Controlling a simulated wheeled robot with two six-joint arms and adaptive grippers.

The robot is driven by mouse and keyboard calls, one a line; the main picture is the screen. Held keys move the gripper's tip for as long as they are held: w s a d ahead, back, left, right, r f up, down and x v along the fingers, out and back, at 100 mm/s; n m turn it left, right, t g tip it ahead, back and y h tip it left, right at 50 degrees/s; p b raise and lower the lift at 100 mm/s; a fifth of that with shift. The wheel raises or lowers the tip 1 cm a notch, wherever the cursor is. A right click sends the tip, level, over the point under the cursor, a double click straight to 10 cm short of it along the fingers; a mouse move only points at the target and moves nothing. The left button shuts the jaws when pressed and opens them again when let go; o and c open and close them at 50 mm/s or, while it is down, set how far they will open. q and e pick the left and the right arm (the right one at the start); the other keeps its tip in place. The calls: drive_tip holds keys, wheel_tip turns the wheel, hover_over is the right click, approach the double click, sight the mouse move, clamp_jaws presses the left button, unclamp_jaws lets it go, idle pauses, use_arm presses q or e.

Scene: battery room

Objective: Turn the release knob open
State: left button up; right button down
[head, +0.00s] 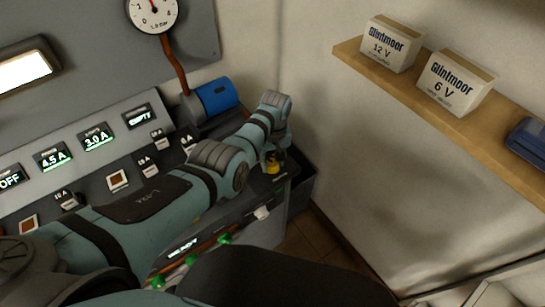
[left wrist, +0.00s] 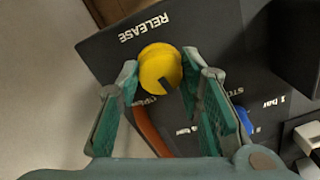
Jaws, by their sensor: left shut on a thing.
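The yellow round release knob (left wrist: 158,66) sits on a dark panel under the word RELEASE, which appears upside down in the left wrist view. A dark pointer mark on the knob faces down and slightly right in that view. My left gripper (left wrist: 162,72) is shut on the knob, one green-padded finger on each side. Small labels beside the knob are partly hidden and hard to read. In the head view my left gripper (head: 276,150) reaches down at the right end of the bench, with a bit of the yellow knob (head: 272,166) showing below it. My right gripper is not in view.
A blue cylinder (head: 216,96) and a pressure gauge (head: 152,12) stand behind my left arm. A copper-coloured pipe (left wrist: 148,130) runs near the knob. Lit displays (head: 96,137) and switches line the bench. A shelf (head: 405,78) with two Glintmoor boxes (head: 391,44) is at the right.

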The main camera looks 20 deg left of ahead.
sight(273, 163)
use_arm(q)
drive_tip(key=m+p, duration=0.1)
drive_tip(key=m, duration=0.4)
drive_tip(key=shift+s+m, duration=0.1)
drive_tip(key=shift+m, duration=0.2)
drive_tip(key=m+p, duration=0.1)
drive_tip(key=m, duration=0.4)
drive_tip(key=shift+f+m, duration=0.1)
drive_tip(key=shift+m, duration=0.2)
drive_tip(key=o, duration=1.2)
drive_tip(key=shift+c, duration=0.2)
drive_tip(key=shift+w+r, duration=0.2)
drive_tip(key=shift+r, duration=0.1)
wheel_tip(273, 163, up, 11)
drive_tip(key=shift+s+d+r, duration=0.15)
drive_tip(key=shift+r, duration=0.05)
